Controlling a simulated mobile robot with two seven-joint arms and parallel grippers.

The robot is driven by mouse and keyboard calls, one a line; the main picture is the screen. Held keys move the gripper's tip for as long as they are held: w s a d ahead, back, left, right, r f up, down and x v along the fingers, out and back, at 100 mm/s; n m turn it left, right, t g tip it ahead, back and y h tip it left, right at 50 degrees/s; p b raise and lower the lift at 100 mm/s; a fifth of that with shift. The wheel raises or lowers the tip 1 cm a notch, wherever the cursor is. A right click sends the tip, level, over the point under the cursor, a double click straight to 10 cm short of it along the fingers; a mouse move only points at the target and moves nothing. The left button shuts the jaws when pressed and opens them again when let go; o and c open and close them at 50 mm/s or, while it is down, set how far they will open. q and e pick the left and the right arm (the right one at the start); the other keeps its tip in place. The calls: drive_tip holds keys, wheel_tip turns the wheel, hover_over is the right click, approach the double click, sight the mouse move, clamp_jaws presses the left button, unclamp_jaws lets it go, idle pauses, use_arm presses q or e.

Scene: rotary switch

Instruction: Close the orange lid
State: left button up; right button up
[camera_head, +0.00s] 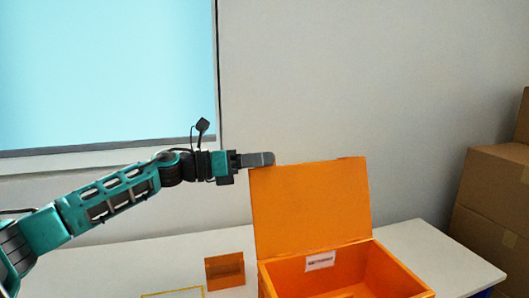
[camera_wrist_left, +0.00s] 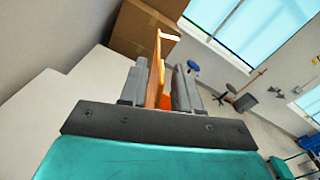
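The orange lid (camera_head: 310,208) stands raised, close to upright, at the back of an open orange box (camera_head: 345,275) on the white table. My left gripper (camera_head: 262,159) is at the lid's upper left corner, its fingers pointing right along the top edge. In the left wrist view the fingers (camera_wrist_left: 160,88) are apart, and the lid (camera_wrist_left: 157,70) shows edge-on in the space between them. A gap shows beside the right-hand finger; I cannot tell whether the other finger touches the lid. My right gripper is in neither view.
A small orange block-like object (camera_head: 224,270) and a yellow outline (camera_head: 175,293) are on the white table (camera_head: 130,264) left of the box. Cardboard boxes (camera_head: 490,195) are stacked at the right. A wall and window (camera_head: 105,75) are behind.

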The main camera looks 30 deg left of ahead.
use_arm(q)
drive_tip(key=shift+w+d, duration=0.45)
drive_tip(key=shift+w, duration=0.05)
drive_tip(key=shift+c, duration=0.2)
clamp_jaws()
idle(1.1)
